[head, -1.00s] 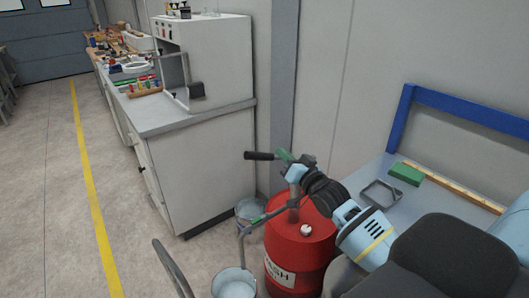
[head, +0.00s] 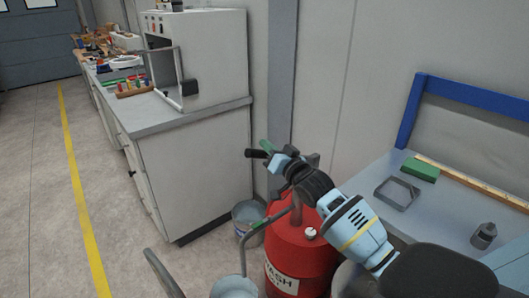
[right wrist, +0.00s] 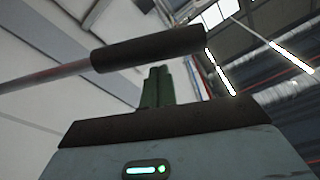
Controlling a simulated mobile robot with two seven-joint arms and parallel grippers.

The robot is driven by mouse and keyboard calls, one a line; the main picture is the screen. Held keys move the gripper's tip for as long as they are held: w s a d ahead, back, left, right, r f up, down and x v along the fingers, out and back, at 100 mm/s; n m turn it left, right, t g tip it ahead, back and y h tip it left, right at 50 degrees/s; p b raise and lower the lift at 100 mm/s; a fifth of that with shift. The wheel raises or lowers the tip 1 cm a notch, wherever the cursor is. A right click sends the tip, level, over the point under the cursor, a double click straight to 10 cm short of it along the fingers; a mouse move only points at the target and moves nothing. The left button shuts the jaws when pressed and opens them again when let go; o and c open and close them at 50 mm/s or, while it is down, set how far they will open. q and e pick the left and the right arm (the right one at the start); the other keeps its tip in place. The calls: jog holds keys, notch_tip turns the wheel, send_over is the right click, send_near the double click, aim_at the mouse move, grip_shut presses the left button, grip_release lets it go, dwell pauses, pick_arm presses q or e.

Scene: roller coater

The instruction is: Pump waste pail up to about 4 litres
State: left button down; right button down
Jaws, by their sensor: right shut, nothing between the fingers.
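The red drum (head: 297,250), lettered with a partly hidden word ending in "ASH", stands at the lower middle of the head view. A hand pump rises from its top, and its spout pipe (head: 243,252) bends down over a grey metal pail (head: 234,288), cut off by the bottom edge. The level in this pail cannot be made out. My right gripper (head: 268,148) is above the drum beside the black pump handle grip (head: 256,154). In the right wrist view the grip (right wrist: 150,48) lies across just beyond my shut green fingers (right wrist: 157,88); contact is unclear. My left gripper is out of view.
A second pail (head: 248,219) stands behind the drum by the grey cabinet (head: 195,165). A grey table with a blue frame (head: 408,112) stands at right, holding a green block (head: 420,169) and a dark square frame (head: 397,192). A curved grey bar (head: 163,273) is at lower left.

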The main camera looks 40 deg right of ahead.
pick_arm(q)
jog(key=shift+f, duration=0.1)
pick_arm(e)
jog(key=shift+s+a+f, duration=0.1)
jog(key=shift+a+f, duration=0.05)
jog(key=shift+f, duration=0.15)
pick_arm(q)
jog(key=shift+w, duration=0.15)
